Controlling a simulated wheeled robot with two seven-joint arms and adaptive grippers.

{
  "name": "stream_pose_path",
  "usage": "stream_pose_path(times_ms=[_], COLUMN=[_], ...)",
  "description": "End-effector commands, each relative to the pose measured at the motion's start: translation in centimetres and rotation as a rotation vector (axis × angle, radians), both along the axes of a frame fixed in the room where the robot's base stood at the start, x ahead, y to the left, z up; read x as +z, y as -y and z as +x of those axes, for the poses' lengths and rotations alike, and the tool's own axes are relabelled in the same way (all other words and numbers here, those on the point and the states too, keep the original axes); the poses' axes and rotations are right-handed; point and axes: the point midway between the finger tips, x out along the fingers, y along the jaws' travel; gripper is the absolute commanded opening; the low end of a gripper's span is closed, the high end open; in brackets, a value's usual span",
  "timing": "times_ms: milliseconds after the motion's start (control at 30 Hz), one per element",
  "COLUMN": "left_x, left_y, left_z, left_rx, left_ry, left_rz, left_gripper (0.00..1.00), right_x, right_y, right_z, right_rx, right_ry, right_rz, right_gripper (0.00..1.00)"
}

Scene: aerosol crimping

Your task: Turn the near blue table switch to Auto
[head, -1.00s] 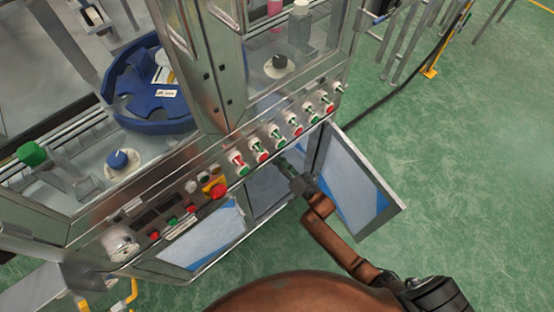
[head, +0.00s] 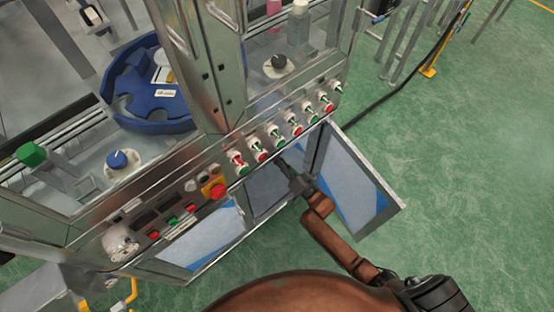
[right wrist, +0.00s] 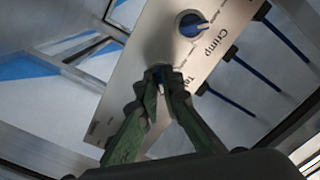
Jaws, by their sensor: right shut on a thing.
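The blue table switch (right wrist: 157,73) is in the right wrist view, on a pale metal panel beside a partly hidden label that starts with "Ta". My right gripper (right wrist: 160,78) is shut on it, and the fingers hide most of the knob, so I cannot tell its setting. In the head view my right gripper (head: 284,166) reaches into the open cabinet below the row of red and green knobs; the switch is hidden there. My left gripper is not in view.
A second blue knob (right wrist: 192,25), labelled Crimp, sits close by on the same panel (right wrist: 205,65). An open cabinet door (head: 357,185) stands just right of my right arm. A red emergency button (head: 217,191) is on the front ledge.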

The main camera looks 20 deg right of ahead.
Motion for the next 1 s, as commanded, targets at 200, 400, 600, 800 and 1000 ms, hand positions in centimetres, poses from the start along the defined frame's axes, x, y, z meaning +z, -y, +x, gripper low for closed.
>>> stream_pose_path(times_ms=[200,400,600,800,1000], left_x=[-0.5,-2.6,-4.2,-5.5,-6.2], left_y=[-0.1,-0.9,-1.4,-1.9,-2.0], left_z=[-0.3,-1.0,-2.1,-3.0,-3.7], left_rx=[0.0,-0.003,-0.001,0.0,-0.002], left_ry=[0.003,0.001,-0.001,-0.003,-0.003], left_rz=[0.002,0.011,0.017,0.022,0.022], left_gripper=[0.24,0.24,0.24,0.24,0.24], right_x=[0.1,0.1,0.1,0.1,0.0], right_y=[0.0,0.0,0.0,0.0,0.0], right_z=[0.0,0.0,0.0,-0.1,-0.1], right_rx=[-0.001,-0.001,-0.001,0.0,0.0], right_ry=[0.023,0.07,0.132,0.198,0.263], right_rz=[-0.065,-0.197,-0.37,-0.55,-0.729], right_gripper=[0.0,0.0,0.0,0.0,0.0])
